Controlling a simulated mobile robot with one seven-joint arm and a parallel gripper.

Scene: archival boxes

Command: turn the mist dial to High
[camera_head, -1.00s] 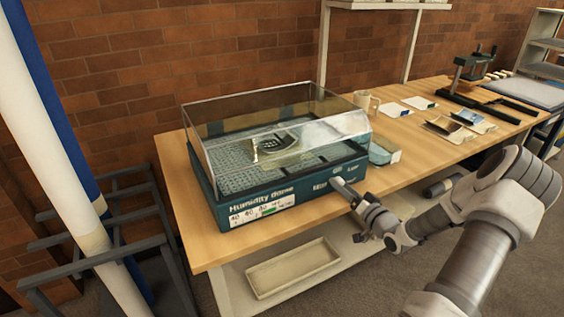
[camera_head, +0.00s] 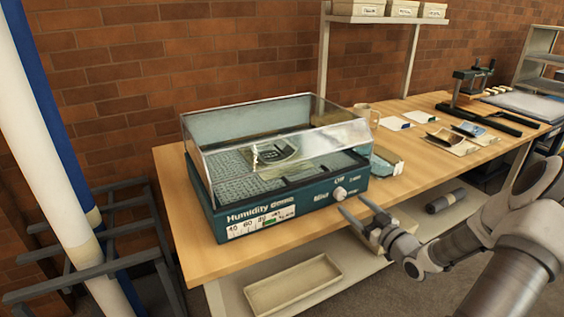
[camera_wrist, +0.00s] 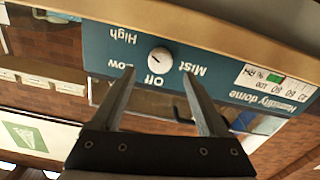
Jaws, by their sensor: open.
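The humidity dome (camera_head: 265,195) is a teal base with a clear cover, on the wooden bench. Its white mist dial (camera_head: 340,193) sits on the right part of the front panel. In the wrist view the dial (camera_wrist: 160,60) appears upside down, with Off, Low and High printed around it and Mist beside it. A small dark mark shows on the dial, but I cannot tell surely which label it points at. My gripper (camera_head: 352,204) is open and empty, just in front of the dial and apart from it. In the wrist view its fingertips (camera_wrist: 158,73) flank the dial's near side.
A mug (camera_head: 372,115), a teal-and-cream box (camera_head: 386,166) and white cards (camera_head: 395,123) stand on the bench right of the dome. A beige tray (camera_head: 293,284) lies on the lower shelf. A dark rack (camera_head: 110,235) stands left. The space before the panel is free.

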